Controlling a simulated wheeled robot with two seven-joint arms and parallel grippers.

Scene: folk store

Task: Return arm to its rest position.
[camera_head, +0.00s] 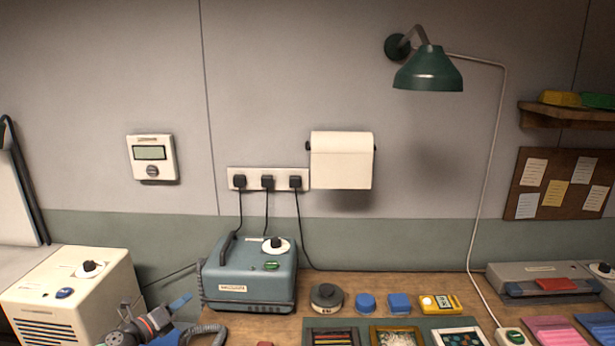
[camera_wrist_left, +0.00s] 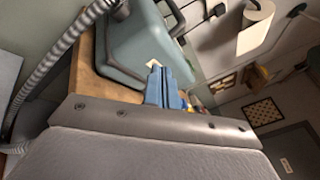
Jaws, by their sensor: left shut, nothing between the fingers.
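My left gripper (camera_head: 180,302) is low at the left in the head view, between the cream box and the blue-grey machine, with no object in it. My left arm comes in from the bottom edge there, and most of it is out of view. In the left wrist view the blue fingers (camera_wrist_left: 161,86) are together and empty, in front of the blue-grey machine (camera_wrist_left: 140,45). I cannot tell whether they touch it. My right arm and gripper are not in view.
The blue-grey machine (camera_head: 250,275) and cream box (camera_head: 75,285) stand close on either side of the gripper. A grey hose (camera_head: 208,332) lies near it. A round dark puck (camera_head: 326,297), blue pieces (camera_head: 399,303) and a yellow meter (camera_head: 440,303) stand on the wooden bench (camera_head: 390,283). A green lamp (camera_head: 428,72) hangs above.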

